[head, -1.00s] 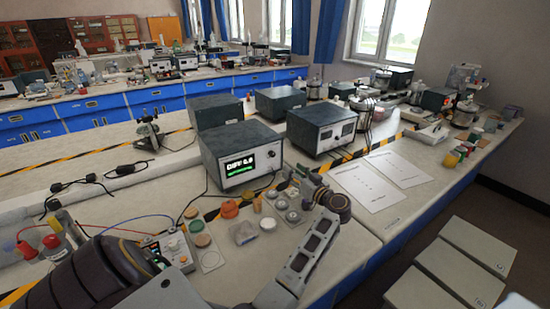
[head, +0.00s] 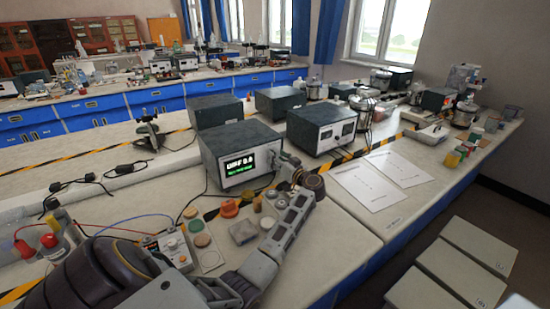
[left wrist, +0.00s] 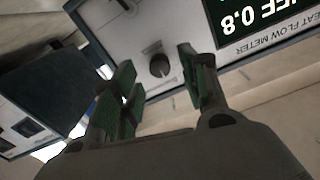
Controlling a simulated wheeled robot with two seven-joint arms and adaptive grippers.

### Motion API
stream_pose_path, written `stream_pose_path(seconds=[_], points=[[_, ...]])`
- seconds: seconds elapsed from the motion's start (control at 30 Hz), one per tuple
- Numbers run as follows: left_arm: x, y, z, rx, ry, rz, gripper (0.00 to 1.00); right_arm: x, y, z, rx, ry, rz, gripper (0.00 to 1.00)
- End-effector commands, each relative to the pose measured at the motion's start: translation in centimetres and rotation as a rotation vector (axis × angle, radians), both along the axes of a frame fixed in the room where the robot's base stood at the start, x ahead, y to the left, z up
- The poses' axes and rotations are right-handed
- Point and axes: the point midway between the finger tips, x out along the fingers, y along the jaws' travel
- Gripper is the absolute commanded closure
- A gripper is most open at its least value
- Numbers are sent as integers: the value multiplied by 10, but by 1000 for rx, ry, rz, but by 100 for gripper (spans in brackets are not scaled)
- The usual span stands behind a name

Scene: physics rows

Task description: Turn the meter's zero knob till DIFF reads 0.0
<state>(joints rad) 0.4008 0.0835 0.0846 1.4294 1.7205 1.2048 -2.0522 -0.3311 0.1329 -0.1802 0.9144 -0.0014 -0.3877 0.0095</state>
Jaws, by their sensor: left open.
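The heat flow meter (head: 240,138) is a dark box with a pale front on the bench. Its lit display (head: 239,163) appears to read DIFF 0.8, with green marks below. In the left wrist view the display (left wrist: 248,18) appears upside down and partly cut off. The dark round zero knob (left wrist: 159,66) shows on the pale panel. My left gripper (left wrist: 156,68) is open, with one finger on each side of the knob in that view and visible gaps. I cannot tell how deep the fingertips reach. In the head view my left gripper (head: 277,170) is at the meter's right front, hiding the knob.
A second dark instrument (head: 322,128) stands behind and right of the meter. A small control box (head: 172,250) with wires, an orange lid (head: 229,209) and small dishes lie in front. Paper sheets (head: 367,187) lie on the right of the bench.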

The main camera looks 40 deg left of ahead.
Motion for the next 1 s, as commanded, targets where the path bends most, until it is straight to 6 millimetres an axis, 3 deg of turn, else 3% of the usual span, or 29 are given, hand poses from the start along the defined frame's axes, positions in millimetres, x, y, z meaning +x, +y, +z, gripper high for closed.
stream_pose_path(seconds=[0.23, 0.6, 0.93, 1.0], points=[[5, 18, 0, 1, 0, -1, 56, 9, 3, 2, 4, -13, -1, 100], [6, 21, 0, 0, 0, 0, 56, 13, 3, 3, 4, -17, -2, 100], [6, 20, 0, 0, 0, -1, 97, 11, 3, 2, 3, -12, -2, 100], [6, 20, 0, 0, 0, -1, 100, 11, 3, 2, 3, -12, -2, 100]])
